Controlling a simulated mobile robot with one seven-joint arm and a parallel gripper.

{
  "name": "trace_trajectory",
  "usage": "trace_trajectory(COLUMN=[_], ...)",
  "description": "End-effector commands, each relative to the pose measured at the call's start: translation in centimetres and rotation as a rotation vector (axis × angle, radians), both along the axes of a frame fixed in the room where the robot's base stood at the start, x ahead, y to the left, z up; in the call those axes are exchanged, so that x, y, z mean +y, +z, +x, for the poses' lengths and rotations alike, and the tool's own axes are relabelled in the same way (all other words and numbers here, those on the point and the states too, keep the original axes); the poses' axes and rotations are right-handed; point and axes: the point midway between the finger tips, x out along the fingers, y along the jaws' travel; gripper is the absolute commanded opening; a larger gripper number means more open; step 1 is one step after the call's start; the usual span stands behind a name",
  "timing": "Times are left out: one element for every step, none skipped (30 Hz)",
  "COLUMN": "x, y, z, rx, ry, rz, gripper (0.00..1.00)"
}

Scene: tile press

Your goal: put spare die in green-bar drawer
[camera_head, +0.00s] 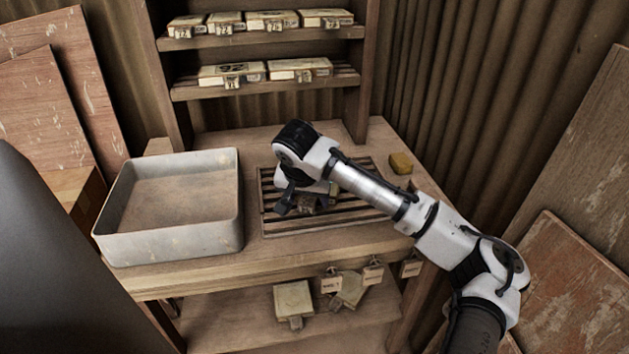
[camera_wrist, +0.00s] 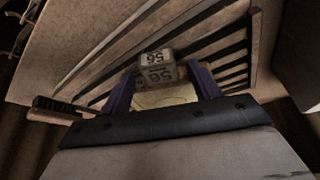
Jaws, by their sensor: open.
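A die with a block marked "56" (camera_wrist: 156,68) lies on the slatted rack (camera_head: 350,217) on the bench. In the wrist view its block is between the finger tips, and a pale plate shows closer to my palm. My gripper (camera_wrist: 162,80) is open around the die, with purple fingers on either side; I cannot tell whether they touch it. In the head view my gripper (camera_head: 299,205) is low over the rack, partly hiding the die (camera_head: 309,205). I cannot make out a green-bar drawer in either view.
A grey metal tray (camera_head: 168,247) stands left on the bench, empty. Shelves (camera_head: 262,87) behind hold several dies. Tags (camera_head: 332,284) hang at the front edge, above a die (camera_head: 293,300) on the lower shelf.

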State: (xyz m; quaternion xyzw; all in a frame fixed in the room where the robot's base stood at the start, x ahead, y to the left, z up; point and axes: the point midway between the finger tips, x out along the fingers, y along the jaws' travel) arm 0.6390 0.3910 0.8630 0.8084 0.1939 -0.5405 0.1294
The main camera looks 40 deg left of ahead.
Motion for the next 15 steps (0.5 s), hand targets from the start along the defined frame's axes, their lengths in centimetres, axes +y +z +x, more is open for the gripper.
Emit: trace_trajectory(x=[0.02, 0.04, 0.08, 0.09, 0.10, 0.10, 0.10, 0.10, 0.10, 0.10, 0.11, 0.11, 0.10, 0.11, 0.10], y=[-0.32, -0.44, -0.53, -0.56, -0.57, -0.56, -0.56, -0.56, -0.56, -0.55, -0.55, -0.55, -0.54, -0.54, -0.54], z=[0.15, 0.19, 0.22, 0.23, 0.22, 0.21, 0.20, 0.20, 0.20, 0.19, 0.19, 0.19, 0.18, 0.18, 0.18], rx=[-0.001, 0.000, -0.001, -0.001, -0.001, -0.001, -0.001, -0.001, -0.001, -0.001, -0.001, -0.001, -0.001, -0.001, -0.001], ry=[-0.001, 0.000, 0.000, 0.000, 0.000, 0.000, 0.000, 0.000, 0.001, 0.001, 0.001, 0.001, 0.001, 0.001, 0.001], rz=[-0.002, -0.001, 0.000, 0.000, 0.000, 0.000, 0.000, 0.000, 0.000, 0.000, 0.000, 0.000, 0.000, 0.000, 0.000], gripper=[0.62, 0.62, 0.62, 0.62, 0.62, 0.62, 0.62, 0.62, 0.59, 0.55, 0.51, 0.46, 0.42, 0.38, 0.33])
